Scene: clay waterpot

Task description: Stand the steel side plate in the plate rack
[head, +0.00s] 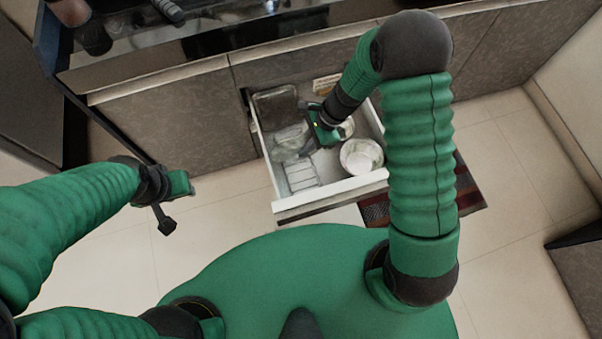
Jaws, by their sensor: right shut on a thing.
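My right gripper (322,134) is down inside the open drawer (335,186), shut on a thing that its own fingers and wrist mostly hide. A shiny grey piece (291,141), seemingly the steel side plate, shows just left of the fingers; its outline is blurred and I cannot tell its tilt exactly. The white wire plate rack (301,174) is in the drawer's front left part, below and left of the gripper. My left gripper (176,205) hangs over the floor left of the drawer, clear of everything; its finger gap is unclear.
White bowls (362,157) stand in the drawer's right part. Another pale dish (346,128) is partly behind the gripper. A clear container (275,103) fills the back left corner. A dark red mat (377,212) lies below the drawer. The counter (210,55) runs above.

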